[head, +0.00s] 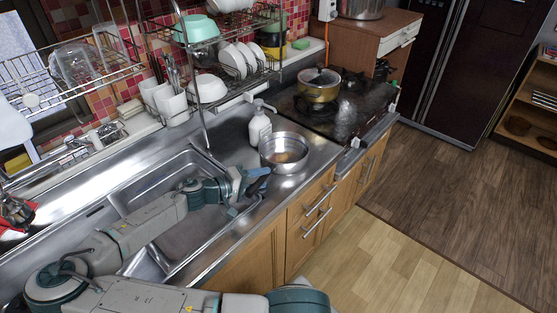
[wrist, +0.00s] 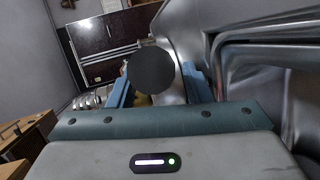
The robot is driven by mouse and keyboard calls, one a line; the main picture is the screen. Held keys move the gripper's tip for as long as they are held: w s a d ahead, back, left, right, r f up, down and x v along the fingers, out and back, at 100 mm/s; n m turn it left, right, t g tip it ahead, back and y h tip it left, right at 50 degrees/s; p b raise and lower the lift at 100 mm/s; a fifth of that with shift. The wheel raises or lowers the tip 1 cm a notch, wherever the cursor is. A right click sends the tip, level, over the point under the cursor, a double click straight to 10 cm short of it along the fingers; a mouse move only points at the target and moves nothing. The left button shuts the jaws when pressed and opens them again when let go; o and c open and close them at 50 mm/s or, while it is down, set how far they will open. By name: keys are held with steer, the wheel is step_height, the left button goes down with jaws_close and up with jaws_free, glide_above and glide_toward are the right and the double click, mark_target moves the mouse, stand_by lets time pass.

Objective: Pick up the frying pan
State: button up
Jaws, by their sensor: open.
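A round silver metal pan (head: 285,153) stands on the steel counter between the sink and the stove, with something brownish in its bottom. It is the likeliest frying pan. My gripper (head: 255,183) is at its near left side, over the sink's right edge. A dark piece, perhaps the pan's handle, shows by the fingers. In the wrist view my gripper (wrist: 160,90) is open, its blue fingers apart. A dark grey disc (wrist: 153,70) fills the space between them, perhaps the handle seen end-on. I cannot tell whether the fingers touch it. The disc hides what lies behind.
A white pump bottle (head: 260,126) stands just behind the pan. A lidded gold pot (head: 319,86) sits on the black stove (head: 360,105). The dish rack (head: 215,90) and its post rise behind the sink (head: 150,262). Wooden cabinets (head: 322,215) are below the counter.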

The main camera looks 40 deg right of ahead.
jaws_close()
stand_by(0.3)
